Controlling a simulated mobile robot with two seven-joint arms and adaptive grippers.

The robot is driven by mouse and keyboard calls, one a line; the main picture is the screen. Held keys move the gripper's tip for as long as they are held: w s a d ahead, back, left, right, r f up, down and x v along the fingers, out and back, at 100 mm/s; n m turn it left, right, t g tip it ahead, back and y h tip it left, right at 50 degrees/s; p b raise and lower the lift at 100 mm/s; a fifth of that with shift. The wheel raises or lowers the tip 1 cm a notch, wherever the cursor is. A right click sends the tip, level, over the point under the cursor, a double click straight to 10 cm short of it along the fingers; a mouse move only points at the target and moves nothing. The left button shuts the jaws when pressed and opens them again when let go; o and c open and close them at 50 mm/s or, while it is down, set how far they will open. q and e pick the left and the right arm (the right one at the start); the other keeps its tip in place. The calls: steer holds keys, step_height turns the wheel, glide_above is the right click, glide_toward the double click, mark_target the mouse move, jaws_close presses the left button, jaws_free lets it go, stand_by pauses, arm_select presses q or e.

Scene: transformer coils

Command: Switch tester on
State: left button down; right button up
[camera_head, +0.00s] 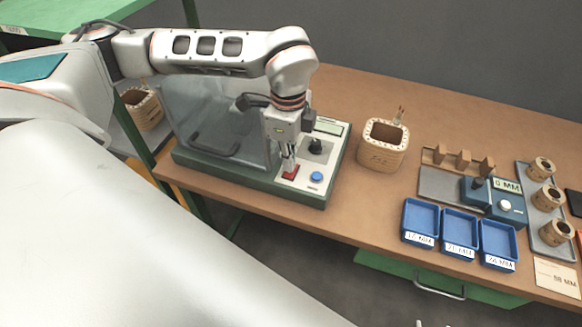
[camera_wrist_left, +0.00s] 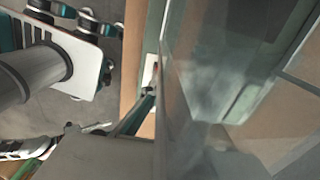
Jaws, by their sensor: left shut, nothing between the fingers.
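The tester (camera_head: 322,197) is a green-edged box on the bench, with a pale control panel, a small display, a black knob (camera_head: 316,146), a blue button (camera_head: 316,176) and a red switch (camera_head: 291,173). A clear cover (camera_head: 212,120) stands over its left part. My left gripper (camera_head: 289,168) points down, shut and empty, with its fingertips right at the red switch. I cannot tell if they touch it. The fingers partly hide the switch, and its position is not clear. The left wrist view is mostly filled by the clear cover (camera_wrist_left: 230,70). My right gripper is not seen.
Blue trays (camera_head: 421,239), a gauge (camera_head: 493,203) and small coils (camera_head: 541,169) lie farther right. Bare bench shows in front of the coil.

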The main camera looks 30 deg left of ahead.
mark_target(288, 173)
arm_select(q)
steer(key=shift+r+p, duration=1.4)
steer(key=shift+r, duration=1.1)
steer(key=shift+r+p, duration=0.45)
steer(key=shift+r, duration=0.5)
steer(key=shift+s+f, duration=0.1)
